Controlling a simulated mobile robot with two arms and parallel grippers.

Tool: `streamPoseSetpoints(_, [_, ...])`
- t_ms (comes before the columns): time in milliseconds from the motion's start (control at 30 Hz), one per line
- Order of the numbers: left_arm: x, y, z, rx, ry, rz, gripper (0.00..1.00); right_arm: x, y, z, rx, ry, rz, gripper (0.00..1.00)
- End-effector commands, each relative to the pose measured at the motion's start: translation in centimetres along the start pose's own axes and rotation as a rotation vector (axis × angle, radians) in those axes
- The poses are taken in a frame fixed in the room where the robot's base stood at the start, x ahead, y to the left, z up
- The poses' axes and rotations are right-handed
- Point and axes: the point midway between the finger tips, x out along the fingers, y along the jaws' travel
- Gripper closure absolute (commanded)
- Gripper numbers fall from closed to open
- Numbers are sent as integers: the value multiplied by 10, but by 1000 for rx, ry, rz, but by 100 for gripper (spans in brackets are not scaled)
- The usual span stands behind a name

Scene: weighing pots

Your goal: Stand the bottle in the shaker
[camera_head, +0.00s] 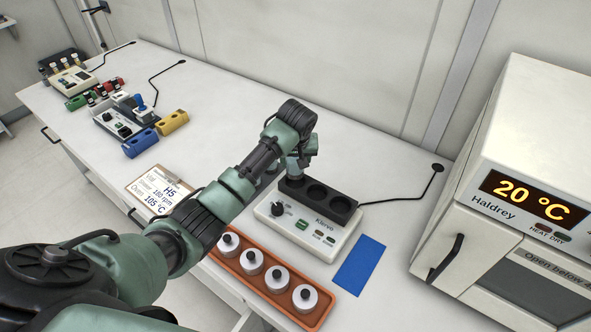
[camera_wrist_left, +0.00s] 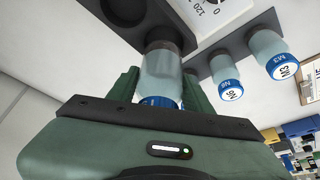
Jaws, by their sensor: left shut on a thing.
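The shaker (camera_head: 312,233) is a white box marked Klervo with a dial and a black block (camera_head: 340,204) of round sockets on top. My left gripper (camera_head: 297,170) is over the left end of this block. In the left wrist view its fingers are shut on a clear bottle (camera_wrist_left: 162,70) with a blue cap. The bottle's far end is at the block's end socket. I cannot tell how deep it sits or whether it touches the bottom. Two more sockets in the block look empty. My right gripper is not in view.
In the left wrist view, bottles N6 (camera_wrist_left: 228,80) and M3 (camera_wrist_left: 270,50) stand in a dark rack. An orange tray (camera_head: 325,318) of white pots is in front of the shaker. A blue mat (camera_head: 360,265) and an oven (camera_head: 525,190) are to the right.

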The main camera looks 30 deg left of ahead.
Motion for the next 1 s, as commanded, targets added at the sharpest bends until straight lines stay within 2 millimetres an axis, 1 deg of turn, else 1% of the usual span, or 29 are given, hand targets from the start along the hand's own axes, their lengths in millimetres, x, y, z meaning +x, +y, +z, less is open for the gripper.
streamPoseSetpoints(167, [13, 1, 5, 0, 1, 0, 100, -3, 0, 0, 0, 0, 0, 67])
streamPoseSetpoints(300, [33, 0, 14, 1, -2, -2, 100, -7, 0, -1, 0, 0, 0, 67])
streamPoseSetpoints(433, [46, 0, 18, 1, 2, 0, 100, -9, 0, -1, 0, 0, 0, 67])
streamPoseSetpoints(867, [53, 1, 21, 0, 3, 1, 100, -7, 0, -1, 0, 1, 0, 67])
streamPoseSetpoints(900, [53, 0, 21, 1, 2, 1, 42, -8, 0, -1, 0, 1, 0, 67])
streamPoseSetpoints(933, [53, 0, 21, 1, 2, 1, 33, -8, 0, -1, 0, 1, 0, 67])
streamPoseSetpoints(967, [53, 0, 22, 1, 1, 0, 28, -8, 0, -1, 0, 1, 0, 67])
streamPoseSetpoints(1000, [53, 0, 22, 1, 1, 0, 28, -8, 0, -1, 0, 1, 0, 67])
